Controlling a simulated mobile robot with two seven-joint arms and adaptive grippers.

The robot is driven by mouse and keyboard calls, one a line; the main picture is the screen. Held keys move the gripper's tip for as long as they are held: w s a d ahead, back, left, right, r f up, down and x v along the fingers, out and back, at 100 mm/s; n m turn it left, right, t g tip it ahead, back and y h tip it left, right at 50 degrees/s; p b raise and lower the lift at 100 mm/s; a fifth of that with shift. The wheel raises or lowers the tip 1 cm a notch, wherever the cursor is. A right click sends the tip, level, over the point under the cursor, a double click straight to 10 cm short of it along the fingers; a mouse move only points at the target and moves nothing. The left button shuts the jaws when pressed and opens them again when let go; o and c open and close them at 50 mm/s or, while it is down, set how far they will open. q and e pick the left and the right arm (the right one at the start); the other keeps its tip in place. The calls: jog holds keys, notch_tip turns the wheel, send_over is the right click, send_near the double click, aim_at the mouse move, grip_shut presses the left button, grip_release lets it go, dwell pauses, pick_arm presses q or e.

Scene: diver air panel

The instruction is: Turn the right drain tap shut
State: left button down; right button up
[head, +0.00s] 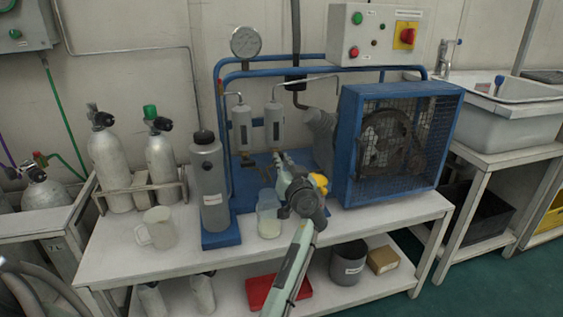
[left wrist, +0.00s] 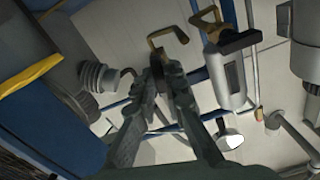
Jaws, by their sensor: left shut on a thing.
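Two grey filter cylinders hang on the blue frame, the left one (head: 241,127) and the right one (head: 274,124). My left gripper (head: 280,157) is just below the right cylinder and hides its lower end in the head view. In the left wrist view, the fingers (left wrist: 161,68) are shut, with their tips close to a bent brass piece (left wrist: 168,36), by the right drain tap. What lies between the fingers is mostly hidden. A cylinder (left wrist: 227,78) with brass fittings (left wrist: 206,20) and a black lever (left wrist: 237,42) is beside them. My right gripper is out of view.
The caged compressor (head: 395,140) stands close to the right of my gripper. A clear jar (head: 269,213) stands below it, and a grey bottle (head: 209,183) is to the left. A jug (head: 157,228) is on the bench (head: 130,262). The bench's front left is mostly clear.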

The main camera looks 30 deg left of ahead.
pick_arm(q)
jog(key=shift+w+d+f+m+p, duration=0.1)
jog(key=shift+m+p, duration=0.75)
jog(key=shift+m, duration=3.05)
jog(key=shift+w+m+p, duration=0.1)
jog(key=shift+m+p, duration=0.7)
jog(key=shift+m, duration=3.1)
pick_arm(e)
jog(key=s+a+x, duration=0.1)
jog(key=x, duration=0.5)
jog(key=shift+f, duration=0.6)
pick_arm(q)
jog(key=c, duration=1.6)
grip_release()
jog(key=shift+f, duration=0.1)
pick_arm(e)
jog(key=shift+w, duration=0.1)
pick_arm(q)
jog(key=shift+s, duration=0.1)
